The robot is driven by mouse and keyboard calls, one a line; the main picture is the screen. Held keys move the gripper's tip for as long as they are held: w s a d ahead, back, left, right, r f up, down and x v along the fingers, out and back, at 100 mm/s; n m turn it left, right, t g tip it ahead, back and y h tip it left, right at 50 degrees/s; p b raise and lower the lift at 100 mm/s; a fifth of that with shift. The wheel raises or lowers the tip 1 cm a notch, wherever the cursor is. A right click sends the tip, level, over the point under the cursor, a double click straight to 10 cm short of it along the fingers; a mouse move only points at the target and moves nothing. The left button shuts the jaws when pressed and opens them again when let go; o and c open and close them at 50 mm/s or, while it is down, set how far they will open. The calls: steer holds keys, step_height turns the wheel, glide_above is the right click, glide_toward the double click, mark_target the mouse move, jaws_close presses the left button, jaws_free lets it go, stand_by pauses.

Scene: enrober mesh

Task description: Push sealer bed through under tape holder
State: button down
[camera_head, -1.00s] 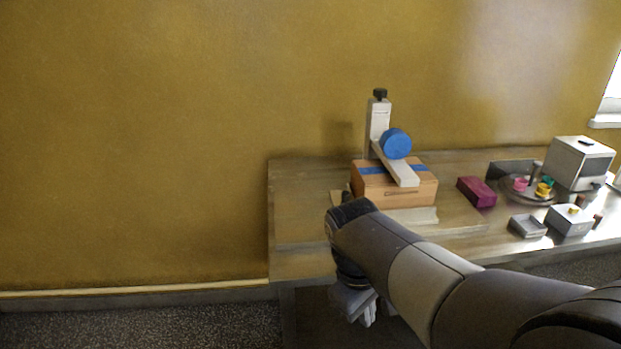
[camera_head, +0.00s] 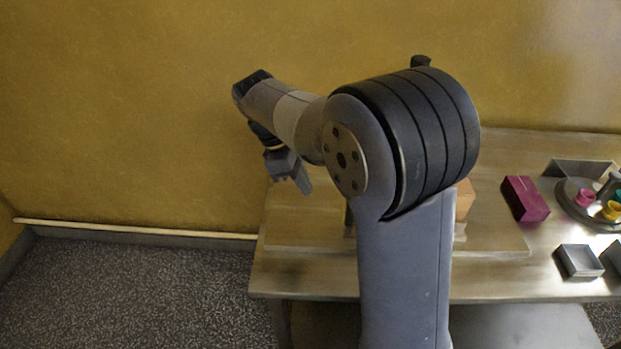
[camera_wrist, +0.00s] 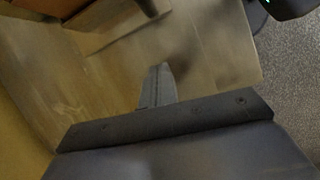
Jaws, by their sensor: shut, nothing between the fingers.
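My gripper (camera_head: 303,183) hangs at the left end of the table, pointing down, with its fingers together and nothing held. In the wrist view the shut fingers (camera_wrist: 157,88) are over the wooden top. My own arm hides most of the tape holder; only its black knob (camera_head: 421,61) shows above the arm. A sliver of the orange-brown box (camera_head: 464,200) shows right of the arm. The box's brown side (camera_wrist: 45,6) seems to fill the wrist view's top left corner. A flat wooden board, probably the sealer bed (camera_head: 490,238), lies on the table, partly hidden. The gripper appears apart from the box.
On the table (camera_head: 275,285) a magenta block (camera_head: 525,199) lies right of the box. A grey open tray (camera_head: 579,261) and a round turntable (camera_head: 572,203) with coloured pieces stand farther right. The table's left end looks clear. The yellow wall rises close behind.

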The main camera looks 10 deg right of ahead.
mark_target(342, 224)
steer(key=x, duration=0.7)
steer(key=shift+d+f, duration=0.15)
steer(key=shift+f, duration=0.1)
steer(key=d, duration=0.1)
steer(key=s+d, duration=0.1)
steer(key=d, duration=0.1)
steer(key=shift+s, duration=0.1)
steer(key=shift+s+d, duration=0.1)
steer(key=shift+d, duration=0.25)
